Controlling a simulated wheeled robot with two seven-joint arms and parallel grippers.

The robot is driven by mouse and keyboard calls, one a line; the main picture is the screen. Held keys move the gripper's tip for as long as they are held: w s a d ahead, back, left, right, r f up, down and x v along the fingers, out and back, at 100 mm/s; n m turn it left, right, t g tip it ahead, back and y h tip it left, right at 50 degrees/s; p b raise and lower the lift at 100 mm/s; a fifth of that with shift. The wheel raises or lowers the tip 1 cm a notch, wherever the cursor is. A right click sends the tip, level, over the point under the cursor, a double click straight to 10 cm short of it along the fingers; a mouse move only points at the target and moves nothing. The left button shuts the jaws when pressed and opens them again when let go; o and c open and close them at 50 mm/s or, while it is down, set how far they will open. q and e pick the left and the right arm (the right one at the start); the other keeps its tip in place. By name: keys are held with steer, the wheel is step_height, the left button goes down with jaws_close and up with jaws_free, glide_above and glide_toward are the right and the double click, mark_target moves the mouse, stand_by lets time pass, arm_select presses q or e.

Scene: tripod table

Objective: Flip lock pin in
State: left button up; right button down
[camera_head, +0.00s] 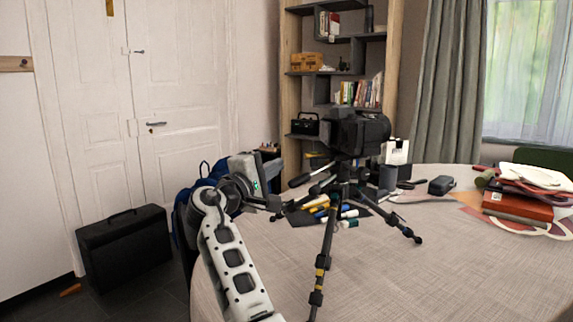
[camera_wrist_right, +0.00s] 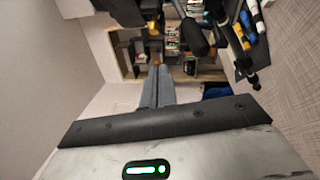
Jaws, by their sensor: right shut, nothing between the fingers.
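A black camera (camera_head: 358,133) sits on a black tripod (camera_head: 327,236) that stands on the table. My right gripper (camera_head: 272,203) is at the left side of the tripod, close to its upper part and below the camera. Its fingers are shut and empty. In the right wrist view the shut fingers (camera_wrist_right: 157,84) point toward dark tripod parts, with a thick black handle (camera_wrist_right: 190,34) just beyond them to the right. I cannot make out the lock pin clearly in either view. Whether the fingertips touch the tripod cannot be told. My left gripper is not in view.
The round table (camera_head: 400,275) has a clear front right. Markers (camera_head: 348,214) lie on a dark pouch behind the tripod legs. A red box (camera_head: 517,204) with cloths is at the right. A black case (camera_head: 125,252) stands on the floor; a bookshelf (camera_head: 292,90) is behind.

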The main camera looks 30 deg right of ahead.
steer(key=v, duration=0.8)
steer(key=shift+a, duration=0.1)
